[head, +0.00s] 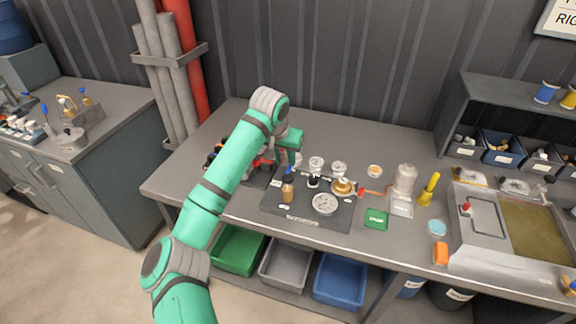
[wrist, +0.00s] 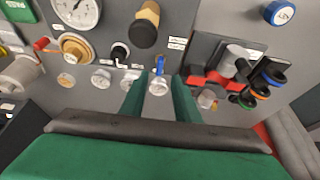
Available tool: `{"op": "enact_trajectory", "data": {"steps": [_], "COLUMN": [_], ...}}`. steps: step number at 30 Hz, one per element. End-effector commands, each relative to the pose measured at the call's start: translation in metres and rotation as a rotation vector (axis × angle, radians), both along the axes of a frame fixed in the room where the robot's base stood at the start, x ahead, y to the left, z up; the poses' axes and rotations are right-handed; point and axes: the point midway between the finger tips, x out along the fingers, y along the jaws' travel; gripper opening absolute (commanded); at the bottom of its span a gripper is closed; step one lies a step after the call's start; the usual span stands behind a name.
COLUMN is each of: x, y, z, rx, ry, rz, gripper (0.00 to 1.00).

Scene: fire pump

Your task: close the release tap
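My gripper (wrist: 159,85) is open, its two green fingers on either side of a small silver round fitting (wrist: 158,86) with a blue lever (wrist: 158,64) just beyond it. Whether the fingers touch it I cannot tell. In the head view my gripper (head: 291,155) hangs over the left part of the dark panel (head: 274,205). Another tap has a red lever (wrist: 42,44) by a brass fitting (wrist: 75,46); the lever also shows in the head view (head: 372,192). Labels are too small to read, so which is the release tap I cannot tell.
A brass-topped cylinder (wrist: 145,24), a black knob (wrist: 120,52) and a large gauge (wrist: 76,10) crowd the panel. A block with black caps (wrist: 262,80) stands to the right in the wrist view. The back of the bench (head: 350,140) is clear.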

Motion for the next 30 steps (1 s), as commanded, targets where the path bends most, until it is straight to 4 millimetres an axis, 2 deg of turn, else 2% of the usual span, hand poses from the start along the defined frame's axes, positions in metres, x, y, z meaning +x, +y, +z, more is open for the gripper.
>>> {"op": "enact_trajectory", "data": {"steps": [3, 10, 16, 24, 25, 28, 30], "x": [0.008, 0.020, 0.024, 0.025, 0.025, 0.025, 0.025], "y": [-0.003, -0.009, -0.011, -0.011, -0.011, -0.011, -0.011], "z": [-0.021, -0.050, -0.061, -0.062, -0.062, -0.062, -0.062], "rx": [0.000, 0.001, 0.001, 0.001, 0.001, 0.001, 0.001], "ry": [0.001, 0.001, 0.000, -0.001, -0.001, -0.001, -0.001], "rz": [0.000, -0.003, -0.005, -0.005, -0.005, -0.005, -0.005], "gripper": [0.29, 0.29, 0.29, 0.29, 0.24, 0.00, 0.00]}}
